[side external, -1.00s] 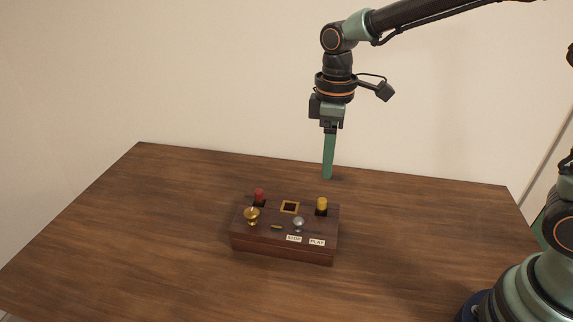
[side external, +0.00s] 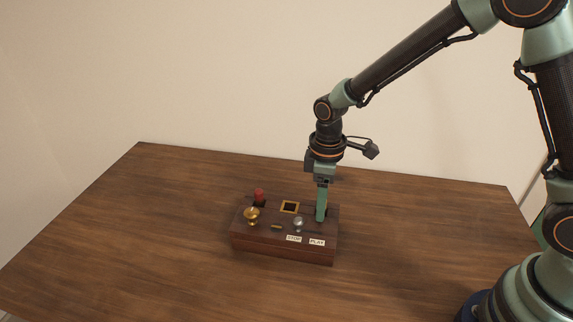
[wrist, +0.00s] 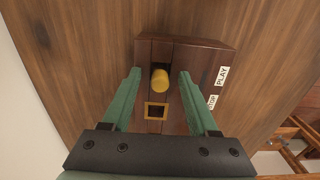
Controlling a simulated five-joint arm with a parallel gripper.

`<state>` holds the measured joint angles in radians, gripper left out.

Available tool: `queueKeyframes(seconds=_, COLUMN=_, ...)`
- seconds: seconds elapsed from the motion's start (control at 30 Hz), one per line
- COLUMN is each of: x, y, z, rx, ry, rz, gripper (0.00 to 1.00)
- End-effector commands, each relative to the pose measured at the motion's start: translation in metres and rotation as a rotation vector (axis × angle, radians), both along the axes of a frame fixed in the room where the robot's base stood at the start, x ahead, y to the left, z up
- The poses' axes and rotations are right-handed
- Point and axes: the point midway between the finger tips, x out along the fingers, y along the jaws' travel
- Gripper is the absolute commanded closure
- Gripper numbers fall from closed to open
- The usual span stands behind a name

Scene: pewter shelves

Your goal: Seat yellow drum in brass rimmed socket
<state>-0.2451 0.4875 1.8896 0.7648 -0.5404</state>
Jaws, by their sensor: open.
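The yellow drum (wrist: 160,80) stands in a dark recess of the wooden box (wrist: 205,62) in the wrist view. My gripper (wrist: 159,75) is open, with one green finger on each side of the drum and a gap to each. In the side view my gripper (side external: 320,219) is lowered at the right end of the box (side external: 283,252) and hides the drum. The brass rimmed socket (side external: 290,207) is empty and dark inside, left of my gripper. It also shows in the wrist view (wrist: 146,111), just below the drum.
A red drum (side external: 259,195) stands at the box's left end. A brass knob (side external: 252,214), a silver knob (side external: 298,222) and labels STOP (side external: 294,239) and PLAY (side external: 317,242) are on the box top. The table (side external: 130,235) around the box is clear.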

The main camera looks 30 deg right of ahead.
Motion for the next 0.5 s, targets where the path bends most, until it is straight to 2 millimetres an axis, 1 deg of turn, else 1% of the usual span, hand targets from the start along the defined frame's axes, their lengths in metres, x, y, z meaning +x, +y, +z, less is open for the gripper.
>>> queueKeyframes(seconds=0.2, x=-0.0001, y=-0.0001, z=-0.0015, rx=0.000, ry=0.000, rz=0.000, gripper=0.40)
queueKeyframes(seconds=0.23, x=-0.0001, y=-0.0001, z=-0.0014, rx=0.000, ry=0.000, rz=0.000, gripper=0.44)
queueKeyframes(seconds=0.27, x=-0.0001, y=-0.0001, z=-0.0014, rx=0.000, ry=0.000, rz=0.000, gripper=0.55)
queueKeyframes(seconds=0.3, x=-0.0001, y=-0.0001, z=-0.0014, rx=0.000, ry=0.000, rz=0.000, gripper=0.71)
queueKeyframes(seconds=0.37, x=-0.0001, y=-0.0001, z=-0.0013, rx=0.000, ry=0.000, rz=0.000, gripper=0.94)
queueKeyframes(seconds=0.4, x=-0.0001, y=-0.0001, z=-0.0013, rx=0.000, ry=0.000, rz=0.000, gripper=1.00)
queueKeyframes(seconds=0.5, x=0.0001, y=0.0000, z=-0.0010, rx=0.000, ry=-0.001, rz=0.000, gripper=1.00)
